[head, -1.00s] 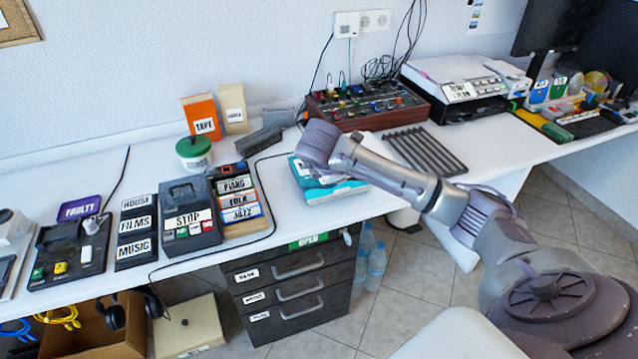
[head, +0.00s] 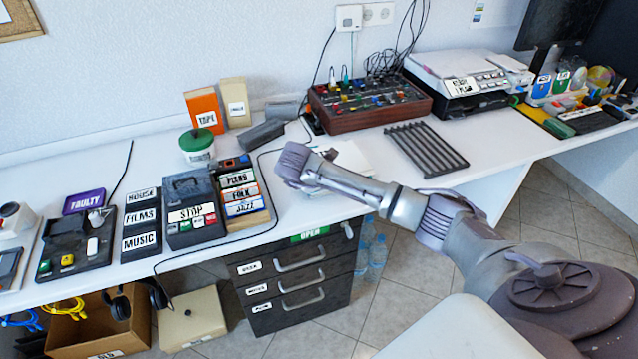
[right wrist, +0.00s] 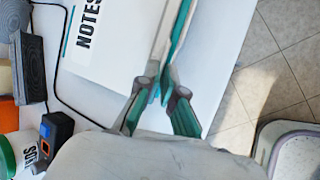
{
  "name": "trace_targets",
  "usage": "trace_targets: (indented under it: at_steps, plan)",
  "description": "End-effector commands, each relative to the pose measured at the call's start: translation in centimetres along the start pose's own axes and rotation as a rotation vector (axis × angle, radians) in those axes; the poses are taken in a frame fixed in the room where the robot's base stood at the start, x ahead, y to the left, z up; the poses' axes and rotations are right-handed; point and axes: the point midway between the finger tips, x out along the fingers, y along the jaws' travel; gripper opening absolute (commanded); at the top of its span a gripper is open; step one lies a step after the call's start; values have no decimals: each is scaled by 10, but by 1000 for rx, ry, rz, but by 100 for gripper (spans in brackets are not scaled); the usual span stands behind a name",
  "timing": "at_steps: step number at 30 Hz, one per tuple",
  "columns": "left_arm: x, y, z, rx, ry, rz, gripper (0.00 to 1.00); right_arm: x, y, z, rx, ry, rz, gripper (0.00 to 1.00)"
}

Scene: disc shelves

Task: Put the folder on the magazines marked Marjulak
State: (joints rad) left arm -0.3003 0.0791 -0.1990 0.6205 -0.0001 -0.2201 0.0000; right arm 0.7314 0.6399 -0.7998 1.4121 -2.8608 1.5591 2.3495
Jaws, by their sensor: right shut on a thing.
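My right gripper (right wrist: 162,88) is shut on a thin teal and white folder (right wrist: 172,45), seen nearly edge-on in the right wrist view. In the head view a white flat item (head: 350,153) shows behind my right wrist, which hides the gripper and the folder. I cannot read the name Marjulak on anything, and I cannot pick out the magazines. My left gripper is not in view.
Left of my wrist are labelled disc cases PIANO, FOLK and JAZZ (head: 243,192) and the STOP box (head: 191,210). A black rack (head: 427,147) lies to the right; a mixer (head: 368,103) stands behind. A drawer unit (head: 293,277) is below the desk.

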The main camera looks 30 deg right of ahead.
Motion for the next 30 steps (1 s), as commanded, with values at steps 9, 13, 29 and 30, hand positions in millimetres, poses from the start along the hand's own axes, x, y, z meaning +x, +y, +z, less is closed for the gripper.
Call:
trace_targets:
  at_steps: [9,13,29,30]
  plan:
    - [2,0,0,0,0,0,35,1,-1,0,0,0,0,31]
    - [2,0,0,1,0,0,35,1,-1,0,0,0,0,31]
    - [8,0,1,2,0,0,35,-68,1,-1,1,3,4,31]
    - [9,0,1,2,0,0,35,-76,0,0,0,3,4,31]
